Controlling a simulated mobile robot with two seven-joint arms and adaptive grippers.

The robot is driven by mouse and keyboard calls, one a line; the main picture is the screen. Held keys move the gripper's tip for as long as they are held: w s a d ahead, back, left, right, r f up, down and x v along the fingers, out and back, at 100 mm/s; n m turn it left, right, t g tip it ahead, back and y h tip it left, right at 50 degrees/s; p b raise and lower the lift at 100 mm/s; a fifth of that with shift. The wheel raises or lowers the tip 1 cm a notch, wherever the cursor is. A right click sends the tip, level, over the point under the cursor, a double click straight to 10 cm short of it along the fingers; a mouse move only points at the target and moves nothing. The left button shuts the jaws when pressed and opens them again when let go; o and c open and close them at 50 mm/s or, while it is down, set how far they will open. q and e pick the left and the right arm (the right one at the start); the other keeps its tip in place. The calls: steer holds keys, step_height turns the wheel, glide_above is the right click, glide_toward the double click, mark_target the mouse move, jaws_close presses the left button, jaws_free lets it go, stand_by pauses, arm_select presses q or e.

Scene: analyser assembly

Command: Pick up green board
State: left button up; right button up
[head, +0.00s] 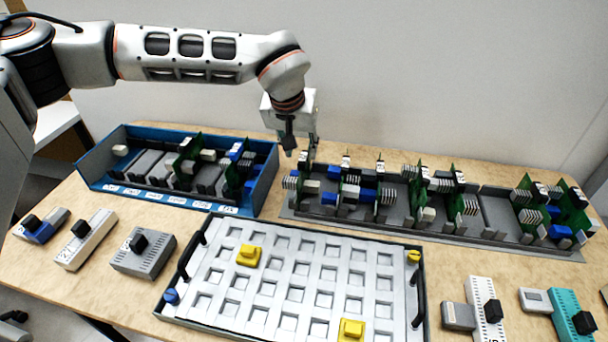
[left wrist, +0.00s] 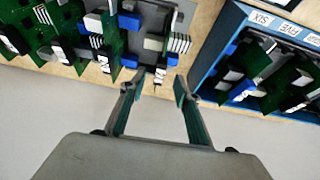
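Several green boards with grey, blue and white parts stand upright in the long grey rack (head: 400,232) at the back right. The board (head: 302,176) at the rack's left end stands just below my left gripper (head: 302,150). In the left wrist view, green boards (left wrist: 108,38) of this rack show ahead of the fingertips. My right gripper is not in view.
A blue labelled box (head: 262,180) with more boards stands left of the rack. A white grid tray (head: 300,240) with yellow blocks lies in front. Grey and white modules (head: 145,255) lie at the left, others (head: 487,305) at the right front. A wall is behind.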

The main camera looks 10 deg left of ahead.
mark_target(302, 159)
arm_select(q)
steer(key=shift+f, duration=0.5)
steer(key=x, duration=0.5)
steer(key=shift+w+f+b, duration=0.25)
steer(key=shift+w+b, duration=0.1)
steer(key=shift+w, duration=0.05)
steer(key=shift+r, duration=0.1)
steer(key=shift+c, duration=0.7)
jaws_close()
